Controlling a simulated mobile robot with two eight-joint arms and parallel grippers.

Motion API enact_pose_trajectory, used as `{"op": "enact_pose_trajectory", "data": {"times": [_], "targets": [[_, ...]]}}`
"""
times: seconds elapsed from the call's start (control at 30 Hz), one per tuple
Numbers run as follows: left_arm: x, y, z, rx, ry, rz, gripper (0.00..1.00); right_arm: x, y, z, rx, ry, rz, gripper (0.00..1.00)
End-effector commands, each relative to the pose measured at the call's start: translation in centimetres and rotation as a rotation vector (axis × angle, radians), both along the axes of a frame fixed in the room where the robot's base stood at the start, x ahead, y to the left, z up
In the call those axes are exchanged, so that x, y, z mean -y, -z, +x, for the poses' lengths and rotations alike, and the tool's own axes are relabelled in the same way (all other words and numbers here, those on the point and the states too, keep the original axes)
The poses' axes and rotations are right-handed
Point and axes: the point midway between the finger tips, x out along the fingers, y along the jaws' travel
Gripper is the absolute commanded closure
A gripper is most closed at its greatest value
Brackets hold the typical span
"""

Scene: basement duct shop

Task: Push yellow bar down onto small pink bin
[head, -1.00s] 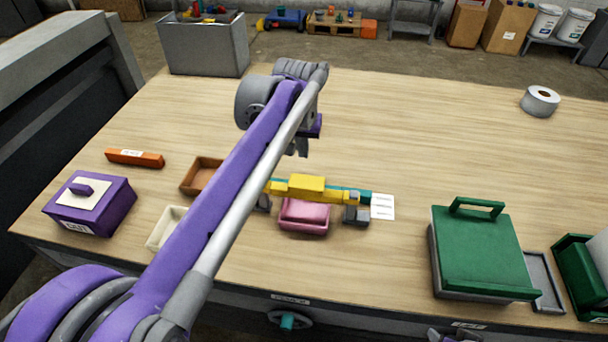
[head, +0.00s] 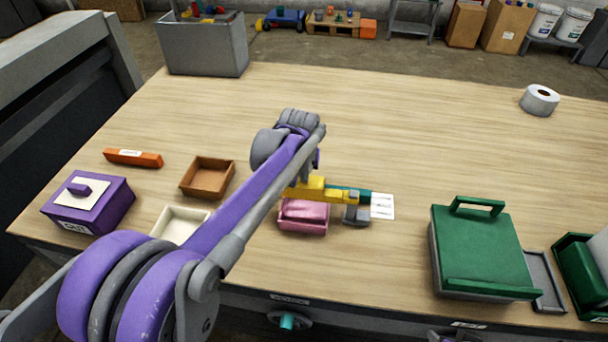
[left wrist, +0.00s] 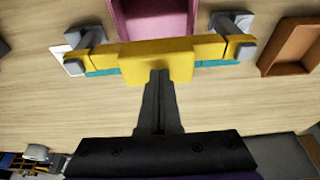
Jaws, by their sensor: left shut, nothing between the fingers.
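The yellow bar (head: 334,194) has a raised middle block and spans above the small pink bin (head: 303,224), with a teal strip along its far side. Grey supports stand at its ends; the left one is hidden by my arm in the head view. In the left wrist view the bar (left wrist: 190,58) crosses the picture and the pink bin (left wrist: 152,18) shows beyond it. My left gripper (left wrist: 160,76) is shut and empty, its tips overlapping the bar's middle block. I cannot tell whether they touch it.
A brown bin (head: 208,178) and a cream bin (head: 180,224) stand left of the bar. A purple box (head: 112,208) and an orange bar (head: 134,158) lie farther left. A green-lidded box (head: 480,245) stands right. The table's far middle is clear.

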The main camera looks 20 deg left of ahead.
Motion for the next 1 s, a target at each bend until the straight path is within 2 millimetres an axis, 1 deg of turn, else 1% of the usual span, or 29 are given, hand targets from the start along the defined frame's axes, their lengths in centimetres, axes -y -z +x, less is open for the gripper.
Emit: {"op": "enact_pose_trajectory", "data": {"times": [0.1, 0.17, 0.33, 0.43, 0.8, 0.87, 0.97, 1.0], "targets": [[0.0, 0.1, 0.0, 0.0, 0.0, 0.0, 1.0, 0.0, 0.1, 0.0, -0.001, 0.0, 0.0, 0.46], [0.0, 0.6, -0.1, -0.001, 0.0, 0.0, 1.0, 0.0, 0.4, -0.2, -0.003, 0.0, 0.0, 0.46], [0.0, 3.4, -0.1, -0.003, 0.0, 0.0, 1.0, 0.0, 2.5, -0.8, -0.015, 0.0, 0.0, 0.46], [0.0, 4.3, -0.1, -0.001, 0.0, 0.0, 1.0, 0.0, 3.0, -1.0, -0.018, 0.0, 0.0, 0.46], [0.0, 3.7, 0.0, 0.0, 0.0, 0.0, 1.0, 0.0, 2.5, -0.8, -0.015, 0.0, 0.0, 0.46], [0.0, 3.1, 0.1, 0.0, 0.0, 0.0, 1.0, 0.0, 2.0, -0.6, -0.012, 0.0, 0.0, 0.46], [0.0, 1.2, 0.4, 0.001, 0.001, 0.0, 1.0, 0.0, 0.6, -0.2, -0.004, 0.0, 0.0, 0.46], [-0.1, 0.3, 0.6, 0.001, 0.001, 0.0, 1.0, 0.0, -0.1, 0.0, 0.001, 0.0, 0.0, 0.46]]}}
